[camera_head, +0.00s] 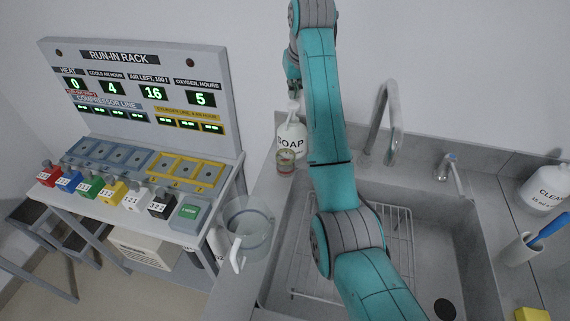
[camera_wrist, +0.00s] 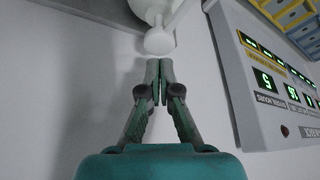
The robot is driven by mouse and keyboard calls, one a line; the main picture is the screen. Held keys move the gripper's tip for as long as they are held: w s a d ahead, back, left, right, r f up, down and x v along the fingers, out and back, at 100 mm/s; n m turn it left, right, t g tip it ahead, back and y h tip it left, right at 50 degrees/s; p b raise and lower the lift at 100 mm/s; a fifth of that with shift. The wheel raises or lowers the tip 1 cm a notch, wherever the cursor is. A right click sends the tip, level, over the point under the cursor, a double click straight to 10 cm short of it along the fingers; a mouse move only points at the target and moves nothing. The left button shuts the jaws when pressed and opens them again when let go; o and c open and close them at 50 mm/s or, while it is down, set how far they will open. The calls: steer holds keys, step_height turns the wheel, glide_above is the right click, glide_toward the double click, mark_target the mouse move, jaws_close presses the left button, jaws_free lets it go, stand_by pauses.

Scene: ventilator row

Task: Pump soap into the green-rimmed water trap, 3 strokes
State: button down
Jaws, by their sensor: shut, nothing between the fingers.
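The white soap bottle (camera_head: 291,137), labelled SOAP, stands upright at the back left of the sink, close to the wall. Its pump head also shows in the wrist view (camera_wrist: 159,42). A small clear jar (camera_head: 286,162) with a greenish rim, which looks like the water trap, stands just in front of the bottle; what is in it is too small to tell. My gripper (camera_head: 294,95) is shut and empty above the pump head. In the wrist view its closed fingertips (camera_wrist: 159,66) are right at the pump head; I cannot tell whether they touch.
A clear jug (camera_head: 248,232) stands on the counter left of the sink (camera_head: 445,240). A faucet (camera_head: 388,105) rises behind the sink, right of my arm. The run-in rack (camera_head: 140,95) and its bench with coloured blocks are at left. A cleaner bottle (camera_head: 545,188) is at right.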

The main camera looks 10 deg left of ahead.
mark_target(294, 104)
steer(key=shift+f, duration=0.35)
steer(key=shift+f, duration=1.45)
steer(key=shift+r, duration=1.7)
steer(key=shift+f, duration=0.25)
steer(key=shift+f, duration=1.45)
steer(key=shift+r, duration=1.7)
